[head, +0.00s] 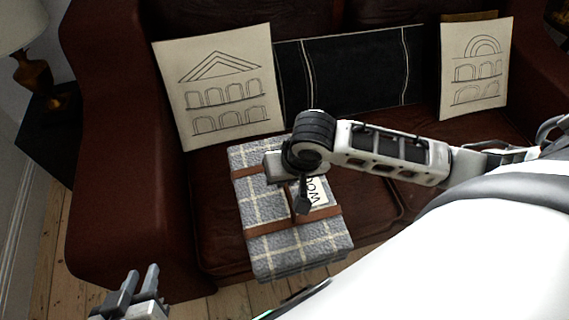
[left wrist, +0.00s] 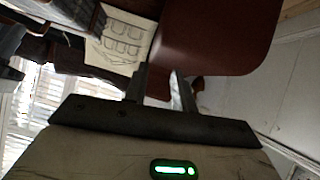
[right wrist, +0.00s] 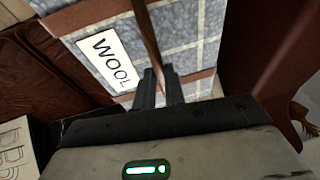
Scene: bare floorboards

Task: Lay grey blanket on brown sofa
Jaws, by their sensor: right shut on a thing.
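The grey blanket (head: 275,237) is a folded, checked bundle with brown straps and a white label reading WOOL. In the head view it is over the left part of the brown sofa's seat (head: 209,205), its near end reaching the front edge. I cannot tell whether it rests fully on the seat. My right gripper (head: 299,200) is shut on the blanket's brown strap handle, which also shows between the fingers in the right wrist view (right wrist: 160,85). My left gripper (head: 138,283) is open and empty, low in front of the sofa's left arm.
A cream cushion (head: 215,90) with a building drawing leans behind the blanket. A dark cushion (head: 352,75) and another cream cushion (head: 474,70) stand along the backrest. A lamp (head: 32,70) is on a dark side table (head: 45,120) at the left. Floorboards show in front.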

